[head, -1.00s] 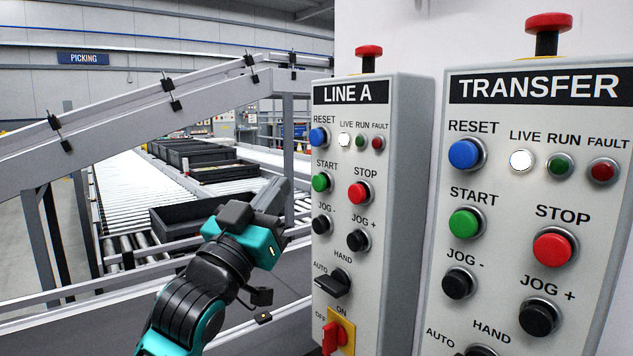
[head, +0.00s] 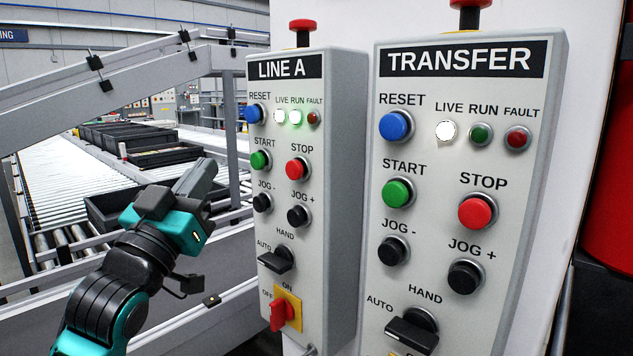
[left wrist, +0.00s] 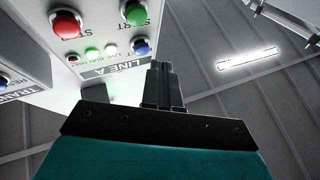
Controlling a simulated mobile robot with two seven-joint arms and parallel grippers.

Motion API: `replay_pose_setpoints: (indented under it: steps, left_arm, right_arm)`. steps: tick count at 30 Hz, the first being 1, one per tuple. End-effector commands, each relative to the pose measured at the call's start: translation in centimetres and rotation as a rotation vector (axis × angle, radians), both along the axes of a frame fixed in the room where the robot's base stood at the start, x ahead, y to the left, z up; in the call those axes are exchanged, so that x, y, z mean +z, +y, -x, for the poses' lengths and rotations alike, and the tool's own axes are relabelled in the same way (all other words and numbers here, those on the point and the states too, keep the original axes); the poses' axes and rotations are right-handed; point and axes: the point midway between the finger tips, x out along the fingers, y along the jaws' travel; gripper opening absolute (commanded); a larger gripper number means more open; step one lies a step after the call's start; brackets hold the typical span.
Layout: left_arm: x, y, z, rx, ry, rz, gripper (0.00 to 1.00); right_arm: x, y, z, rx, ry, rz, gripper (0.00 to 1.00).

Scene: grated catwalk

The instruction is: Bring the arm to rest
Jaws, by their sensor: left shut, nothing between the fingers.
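My left gripper (head: 203,172) is shut and empty in the head view, left of the LINE A box (head: 345,180) and apart from it in the picture. Its closed fingers also show in the left wrist view (left wrist: 161,80), with the upside-down LINE A box (left wrist: 105,45) behind them. On LINE A the white LIVE lamp (head: 280,116) and green RUN lamp (head: 296,117) are lit; the FAULT lamp (head: 313,118) is dark. Its green START button (head: 260,160) and red STOP button (head: 298,169) are uncovered. My right gripper is out of view.
The TRANSFER box (head: 545,150) stands right of LINE A, with its LIVE lamp (head: 446,131) lit. A roller conveyor (head: 62,185) with black crates (head: 110,212) lies behind my left arm. A grey sloping rail (head: 110,85) crosses above it. A red object (head: 610,160) is at the right edge.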

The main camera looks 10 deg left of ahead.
Motion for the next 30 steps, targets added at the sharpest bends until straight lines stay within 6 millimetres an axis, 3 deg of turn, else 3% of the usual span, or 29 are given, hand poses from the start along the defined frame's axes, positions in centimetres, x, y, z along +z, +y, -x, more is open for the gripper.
replay_pose_setpoints:
  steps: [2, 5, 9, 14, 20, 24, 27, 30]
  left_arm:
    - [-1.0, -0.1, -0.3, 0.000, 0.023, -0.001, 0.00]
    - [-4.1, -0.4, -1.0, 0.002, 0.092, -0.007, 0.00]
    - [-11.9, -1.1, -1.6, 0.005, 0.258, -0.025, 0.00]
    - [-21.8, -2.4, -0.5, 0.000, 0.460, -0.053, 0.00]
    - [-33.3, -4.1, 3.9, -0.018, 0.705, -0.090, 0.00]
    - [-40.3, -5.5, 8.5, -0.038, 0.866, -0.116, 0.00]
    - [-44.2, -6.4, 12.0, -0.054, 0.963, -0.133, 0.00]
    - [-46.9, -7.1, 14.8, -0.068, 1.035, -0.147, 0.00]
  right_arm:
    - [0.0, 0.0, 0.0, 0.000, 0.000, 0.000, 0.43]
    - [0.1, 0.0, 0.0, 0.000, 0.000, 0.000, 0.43]
    - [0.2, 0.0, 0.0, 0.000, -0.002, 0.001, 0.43]
    - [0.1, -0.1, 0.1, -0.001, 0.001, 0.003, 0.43]
    - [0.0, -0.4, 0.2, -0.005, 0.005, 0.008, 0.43]
    - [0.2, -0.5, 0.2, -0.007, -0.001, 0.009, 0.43]
    - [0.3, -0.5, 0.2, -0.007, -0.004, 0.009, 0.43]
    - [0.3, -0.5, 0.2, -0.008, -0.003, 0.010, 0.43]
